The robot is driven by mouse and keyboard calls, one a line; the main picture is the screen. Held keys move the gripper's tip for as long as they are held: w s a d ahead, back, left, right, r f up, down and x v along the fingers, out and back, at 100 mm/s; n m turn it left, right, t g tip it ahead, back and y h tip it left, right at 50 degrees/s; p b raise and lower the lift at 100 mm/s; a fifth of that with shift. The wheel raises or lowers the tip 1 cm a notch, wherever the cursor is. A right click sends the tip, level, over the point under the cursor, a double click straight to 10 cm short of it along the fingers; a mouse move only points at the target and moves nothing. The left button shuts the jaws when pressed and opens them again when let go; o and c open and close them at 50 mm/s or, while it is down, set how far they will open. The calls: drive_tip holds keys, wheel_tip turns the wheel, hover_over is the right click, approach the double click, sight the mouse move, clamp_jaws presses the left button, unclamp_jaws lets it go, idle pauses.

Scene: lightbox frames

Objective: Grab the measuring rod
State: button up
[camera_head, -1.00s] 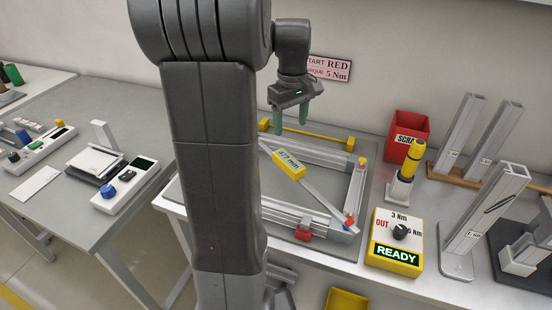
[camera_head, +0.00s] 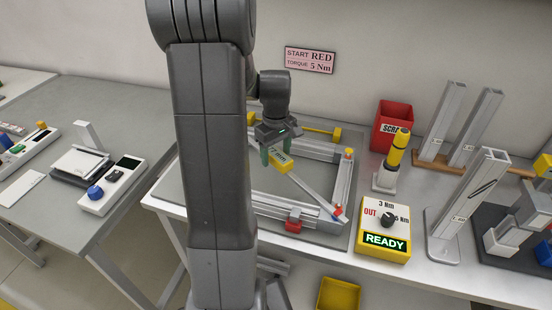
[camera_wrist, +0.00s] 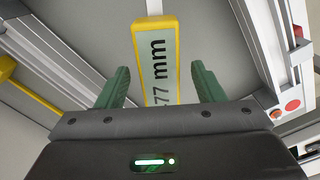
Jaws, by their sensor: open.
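The measuring rod (camera_head: 281,165) lies diagonally across the aluminium frame (camera_head: 341,182) on the bench. It has a yellow-edged display head at its upper left end and a pale bar running to the lower right corner. My gripper (camera_head: 280,154) is open over the display head, its green fingers pointing down. In the wrist view, the rod's display (camera_wrist: 161,60), reading "77 mm" in the visible part, lies between the two fingers (camera_wrist: 162,88) with a gap on each side. The display's near end is hidden by my gripper body.
A yellow bar with end blocks (camera_head: 322,131) lies behind the frame. To the right stand a red scrap bin (camera_head: 393,122), a yellow-handled tool (camera_head: 398,150) in a holder, a yellow READY box (camera_head: 385,232) and upright profiles (camera_head: 470,190). A second table (camera_head: 90,225) is at left.

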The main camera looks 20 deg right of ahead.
drive_tip(key=shift+f, duration=0.5)
drive_tip(key=c, duration=1.3)
